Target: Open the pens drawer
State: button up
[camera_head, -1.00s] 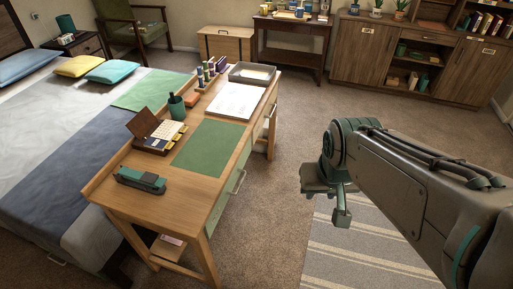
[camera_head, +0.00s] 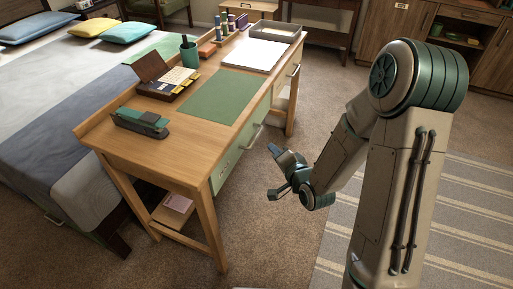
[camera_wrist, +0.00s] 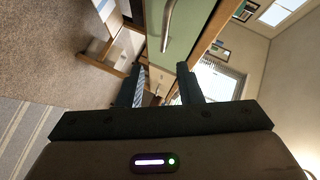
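The desk (camera_head: 150,135) has a green drawer front (camera_head: 231,160) with a pale bar handle (camera_head: 252,137) and a small label too small to read. A cream drawer front (camera_head: 281,85) is farther along the same side. I cannot tell which one is the pens drawer; both look closed. My gripper (camera_head: 274,172) is in front of the green drawer, to the right of its handle and apart from it. In the wrist view my gripper (camera_wrist: 161,85) has its fingers apart with nothing between them. The green front (camera_wrist: 190,32) and its handle (camera_wrist: 170,25) show beyond the fingertips.
On the desk are a green blotter (camera_head: 222,97), a stapler (camera_head: 140,122), an open wooden box (camera_head: 165,85), a pen cup (camera_head: 189,55) and a paper tray (camera_head: 276,31). A bed (camera_head: 50,120) stands left.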

aim_at(257, 135)
notch_tip(257, 135, down, 5)
jog(key=s+m+t+y+b, duration=0.1)
jog(key=m+t+b, duration=0.4)
jog(key=m, duration=0.2)
jog(key=b+x, duration=0.4)
jog(key=x, duration=0.3)
jog(key=a+b+x, duration=0.1)
jog(key=b+x, duration=0.3)
jog(key=x, duration=0.2)
jog(key=shift+w+a+f, duration=0.1)
jog(key=shift+a+f, duration=0.05)
jog(key=shift+a, duration=0.1)
grip_shut()
jog(key=shift+a, duration=0.1)
